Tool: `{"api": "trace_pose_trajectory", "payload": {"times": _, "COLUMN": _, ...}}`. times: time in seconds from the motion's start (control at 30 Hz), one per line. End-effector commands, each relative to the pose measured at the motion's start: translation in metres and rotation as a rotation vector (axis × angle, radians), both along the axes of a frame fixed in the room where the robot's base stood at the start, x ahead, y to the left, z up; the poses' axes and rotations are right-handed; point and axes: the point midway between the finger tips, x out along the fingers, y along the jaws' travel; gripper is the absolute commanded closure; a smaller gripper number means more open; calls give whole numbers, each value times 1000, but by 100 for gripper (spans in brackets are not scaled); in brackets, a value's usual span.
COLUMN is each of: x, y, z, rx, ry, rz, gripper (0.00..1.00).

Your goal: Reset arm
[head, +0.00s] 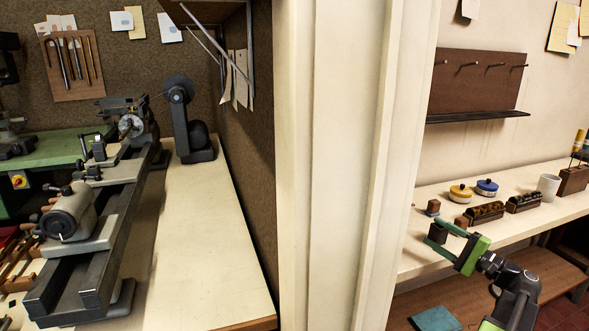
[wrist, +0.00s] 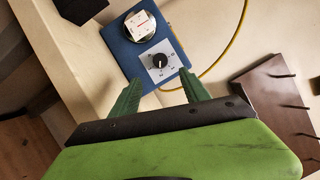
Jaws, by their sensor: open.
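My gripper (head: 431,231) is at the lower right of the head view, low over the front edge of the right-hand bench. Beyond the fingertips is a blue box (wrist: 127,60) with a round meter and a black knob. A yellow cord (wrist: 236,55) runs from it.
The right bench (head: 410,262) holds yellow and blue tins (head: 461,193), dark racks (head: 485,214) and a white cup (head: 548,186). A peg shelf (head: 475,85) hangs above. A pale wall end (head: 345,170) separates it from the left bench with a lathe (head: 95,255).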

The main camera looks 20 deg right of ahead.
Motion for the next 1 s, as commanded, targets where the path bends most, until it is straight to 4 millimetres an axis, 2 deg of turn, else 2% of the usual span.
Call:
{"api": "trace_pose_trajectory", "payload": {"times": 0.03, "x": 13, "y": 4, "z": 3, "rx": 1, "ry": 0, "rz": 4, "gripper": 46}}
{"api": "trace_pose_trajectory", "payload": {"times": 0.3, "x": 72, "y": 19, "z": 11, "rx": 0, "ry": 0, "rz": 4, "gripper": 46}}
{"api": "trace_pose_trajectory", "payload": {"times": 0.5, "x": 106, "y": 28, "z": 15, "rx": 0, "ry": -1, "rz": 3, "gripper": 46}}
{"api": "trace_pose_trajectory", "payload": {"times": 0.7, "x": 120, "y": 32, "z": 16, "rx": -1, "ry": -1, "rz": 2, "gripper": 46}}
{"api": "trace_pose_trajectory", "payload": {"times": 1.0, "x": 121, "y": 33, "z": 16, "rx": 0, "ry": 0, "rz": 1, "gripper": 46}}
